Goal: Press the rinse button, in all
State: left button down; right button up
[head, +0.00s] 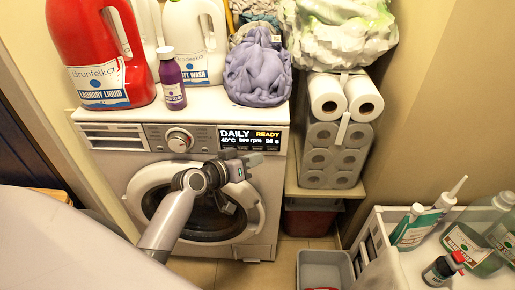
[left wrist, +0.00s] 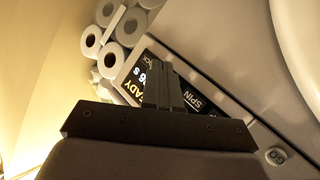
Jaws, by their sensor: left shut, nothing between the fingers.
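The white washer (head: 115,160) has a black display (head: 250,137) reading DAILY, READY, 40°C, 800 rpm and 28 s. A row of small buttons runs under the display, partly hidden by my left gripper. I cannot make out which one is the rinse button. My left gripper (head: 256,159) is shut and empty, just in front of the panel below the display. In the left wrist view its closed fingers (left wrist: 171,88) lie across the display, between the READY text and a SPIN label (left wrist: 196,100). I cannot tell whether the fingertips touch the panel. My right gripper is not in view.
The round dial (head: 179,140) is left of the display. A red detergent jug (head: 98,50), a purple bottle (head: 171,80) and purple laundry (head: 258,72) stand on top. Toilet rolls (head: 335,150) are stacked at the right. A grey bin (head: 324,266) and bottles (head: 470,245) are lower right.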

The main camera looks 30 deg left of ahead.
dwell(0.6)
pick_arm(q)
jog(key=shift+w+a, duration=0.2)
jog(key=shift+w, duration=0.15)
jog(key=shift+w+a, duration=0.15)
jog(key=shift+w, duration=0.2)
dwell(0.4)
jog(key=shift+s, duration=0.1)
jog(key=shift+s+d, duration=0.35)
jog(key=shift+s, duration=0.25)
